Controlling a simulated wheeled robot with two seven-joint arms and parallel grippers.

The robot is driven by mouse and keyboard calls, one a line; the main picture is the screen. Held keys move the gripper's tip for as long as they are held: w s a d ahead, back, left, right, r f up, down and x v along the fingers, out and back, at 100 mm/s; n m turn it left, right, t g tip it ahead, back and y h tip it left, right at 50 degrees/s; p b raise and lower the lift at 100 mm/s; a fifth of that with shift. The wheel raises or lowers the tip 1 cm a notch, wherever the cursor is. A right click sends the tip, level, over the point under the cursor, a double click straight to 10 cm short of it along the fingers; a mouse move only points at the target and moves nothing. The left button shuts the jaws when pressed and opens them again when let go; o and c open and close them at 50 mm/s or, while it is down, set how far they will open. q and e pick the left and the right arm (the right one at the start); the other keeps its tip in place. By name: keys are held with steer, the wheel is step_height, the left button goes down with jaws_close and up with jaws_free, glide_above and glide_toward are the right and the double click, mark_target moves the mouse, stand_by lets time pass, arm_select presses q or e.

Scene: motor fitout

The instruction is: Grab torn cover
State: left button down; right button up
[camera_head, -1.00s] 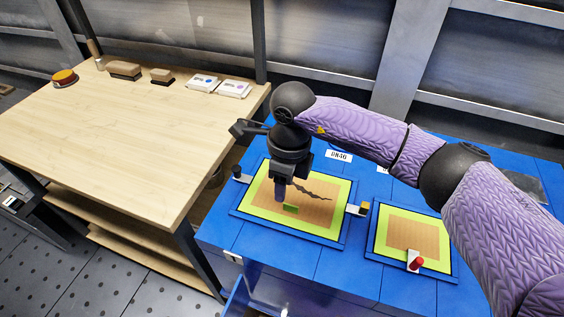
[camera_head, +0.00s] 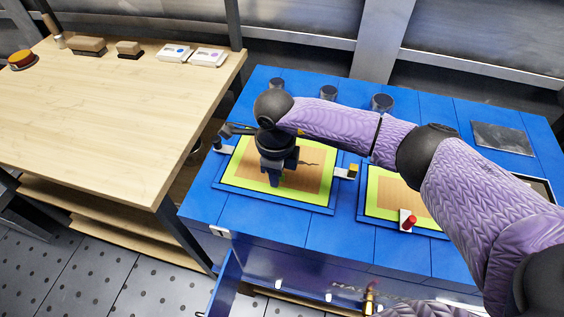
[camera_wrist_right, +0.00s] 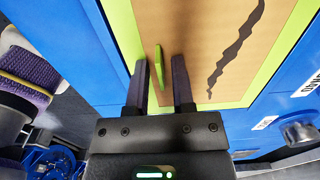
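The torn cover (camera_head: 308,185) is a brown panel with a yellow-green border and a dark jagged tear, lying flat on the blue bench. It fills the top of the right wrist view (camera_wrist_right: 200,30), where a small green tab (camera_wrist_right: 158,64) stands up from it. My right gripper (camera_head: 272,184) points down over the cover's near-left part and hides some of it. In the right wrist view its two fingers (camera_wrist_right: 163,72) are apart, with the tab between them and gaps on both sides. Whether the fingertips touch the cover cannot be told. My left gripper is not in view.
Clamps sit at the cover's left (camera_head: 222,148) and right, the right one yellow-tipped (camera_head: 352,170). A second green-bordered panel (camera_head: 385,190) has a red-knobbed clamp (camera_head: 408,220). A wooden table (camera_head: 110,120) holds white boxes (camera_head: 190,54) and brushes; its middle is clear.

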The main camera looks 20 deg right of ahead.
jaws_close()
